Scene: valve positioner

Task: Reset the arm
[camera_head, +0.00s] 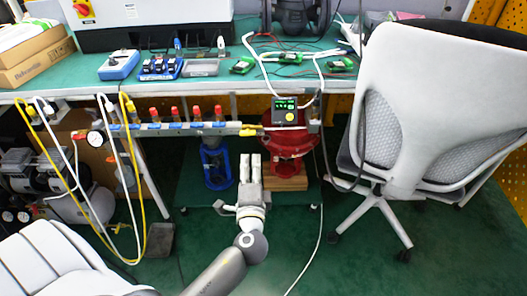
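My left gripper (250,160) is in the middle of the view, below the front edge of the workbench. Its arm rises from the bottom of the picture, and the fingers point away from me. The two pale fingers lie side by side, nearly together, with nothing seen between them. My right gripper is not in view.
The green workbench (215,84) spans the back and carries boxes and green circuit boards. A manifold (190,129) with red-topped fittings and hoses runs below its edge at left. A grey office chair (430,110) stands at right, and another chair (60,262) at lower left.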

